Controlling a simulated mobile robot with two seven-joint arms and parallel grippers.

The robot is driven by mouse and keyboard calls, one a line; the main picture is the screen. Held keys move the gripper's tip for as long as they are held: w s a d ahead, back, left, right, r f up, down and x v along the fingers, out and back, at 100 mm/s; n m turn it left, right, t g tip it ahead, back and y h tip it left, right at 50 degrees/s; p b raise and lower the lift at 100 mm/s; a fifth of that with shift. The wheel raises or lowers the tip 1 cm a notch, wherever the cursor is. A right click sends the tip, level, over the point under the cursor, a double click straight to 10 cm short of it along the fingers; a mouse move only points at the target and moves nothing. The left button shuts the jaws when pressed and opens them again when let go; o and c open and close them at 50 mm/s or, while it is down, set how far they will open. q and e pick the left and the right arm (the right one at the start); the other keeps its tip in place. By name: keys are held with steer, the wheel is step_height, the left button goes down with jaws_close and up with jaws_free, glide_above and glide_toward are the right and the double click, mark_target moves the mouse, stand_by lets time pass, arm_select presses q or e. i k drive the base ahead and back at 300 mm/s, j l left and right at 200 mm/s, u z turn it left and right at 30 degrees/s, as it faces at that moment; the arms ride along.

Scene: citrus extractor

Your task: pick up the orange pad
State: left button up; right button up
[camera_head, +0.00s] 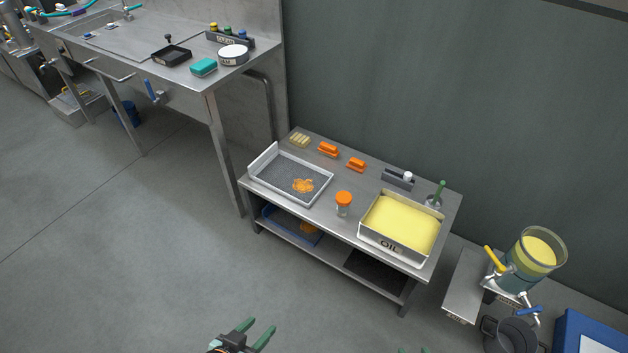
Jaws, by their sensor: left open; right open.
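Two small orange pad-like pieces lie near the back edge of the low steel table: one orange pad (328,149) to the left, another orange pad (356,164) to its right. I cannot tell which one is meant. An orange, irregular patch (303,186) lies on the mesh tray on the same table. My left gripper (262,325) is open and empty over the floor at the bottom, well short of the table. My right gripper (414,350) shows only its green fingertips at the bottom edge, apart and away from the table.
The low table (325,210) also holds a mesh tray (265,178), an orange-lidded jar (343,205) and a yellow-filled OIL pan (390,247). A tall steel sink table (130,60) stands at the upper left. The floor before the low table is clear.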

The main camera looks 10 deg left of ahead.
mark_target(358, 166)
steer(key=z, duration=0.45)
steer(key=i+j+z, duration=0.7)
steer(key=k, duration=0.1)
